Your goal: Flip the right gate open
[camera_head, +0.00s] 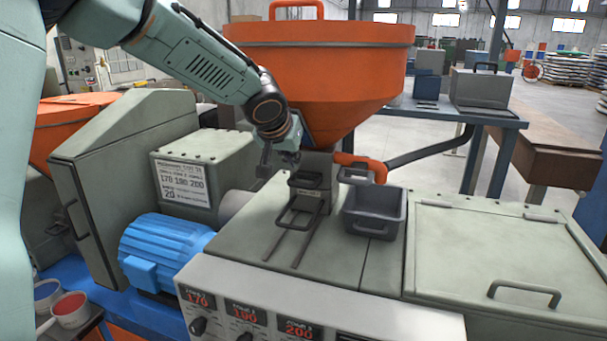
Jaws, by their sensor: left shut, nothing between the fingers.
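An orange hopper (318,75) stands on a grey throat block (316,165) in the middle of the head view. A dark looped handle (309,181) sits at the front of the throat, above two thin rails (288,245). To its right is a small grey gate-like piece with a handle (356,176), below a short orange spout (362,161). I cannot tell for certain which piece is the right gate. My left gripper (277,165) points down, shut and empty, just left of the throat and the looped handle. My right gripper is out of view.
A grey open bin (375,212) stands on the machine top, below the spout. A grey lidded cover (490,255) lies at right, a blue motor (165,255) at left, and a control panel (290,312) in front.

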